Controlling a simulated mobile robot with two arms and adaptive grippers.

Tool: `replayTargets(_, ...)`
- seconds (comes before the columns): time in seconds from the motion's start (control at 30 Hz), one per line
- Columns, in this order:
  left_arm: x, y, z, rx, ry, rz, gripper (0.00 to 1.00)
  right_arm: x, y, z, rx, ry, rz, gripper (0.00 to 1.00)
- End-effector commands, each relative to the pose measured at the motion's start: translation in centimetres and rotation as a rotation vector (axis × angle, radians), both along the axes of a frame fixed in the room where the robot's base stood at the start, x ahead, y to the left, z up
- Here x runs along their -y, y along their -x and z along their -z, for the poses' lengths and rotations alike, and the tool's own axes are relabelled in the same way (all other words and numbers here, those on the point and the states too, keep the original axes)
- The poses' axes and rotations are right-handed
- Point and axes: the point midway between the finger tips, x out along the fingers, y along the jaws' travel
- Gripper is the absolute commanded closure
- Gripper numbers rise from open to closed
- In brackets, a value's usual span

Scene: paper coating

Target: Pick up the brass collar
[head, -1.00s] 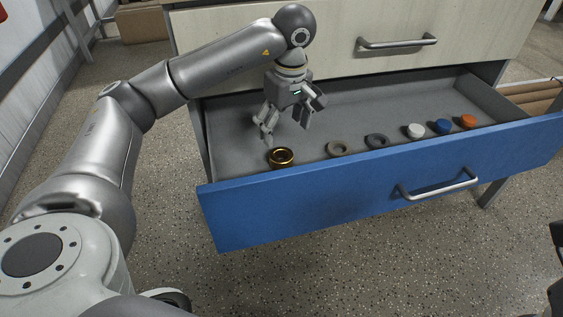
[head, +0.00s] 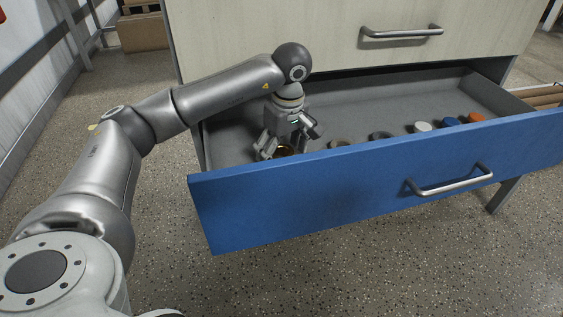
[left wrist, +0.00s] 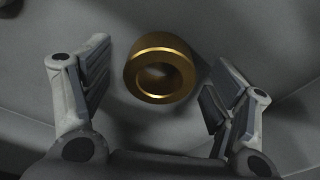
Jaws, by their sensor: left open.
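The brass collar (left wrist: 160,52) is a gold ring on the grey drawer floor. In the left wrist view it lies between and slightly beyond the two fingers of my left gripper (left wrist: 152,108), apart from both. In the head view the collar (head: 284,150) shows only in part, behind my gripper and the drawer front. My left gripper (head: 280,147) is open and empty, low inside the drawer with its fingers to either side of the collar. My right gripper is not in view.
The open drawer has a blue front (head: 340,190) with a silver handle (head: 450,182). To the right lie two dark rings (head: 381,135), a white cap (head: 423,127), a blue cap (head: 450,122) and an orange cap (head: 476,118). The drawer's back is clear.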

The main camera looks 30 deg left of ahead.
Motion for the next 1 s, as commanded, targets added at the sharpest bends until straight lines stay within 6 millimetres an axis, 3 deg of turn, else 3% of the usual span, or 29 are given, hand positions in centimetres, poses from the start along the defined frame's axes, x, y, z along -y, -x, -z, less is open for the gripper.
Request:
replayTargets(0.33, -0.08, -0.02, 0.35, 0.0, -0.001, 0.0, 0.21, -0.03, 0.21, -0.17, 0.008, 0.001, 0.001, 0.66)
replayTargets(0.73, -0.08, -0.02, 0.34, 0.0, -0.001, 0.0, 0.72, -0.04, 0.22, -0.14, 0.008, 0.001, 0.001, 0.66)
replayTargets(1.0, -0.07, -0.04, 0.16, 0.001, -0.001, 0.0, 0.73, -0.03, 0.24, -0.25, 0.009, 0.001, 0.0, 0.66)
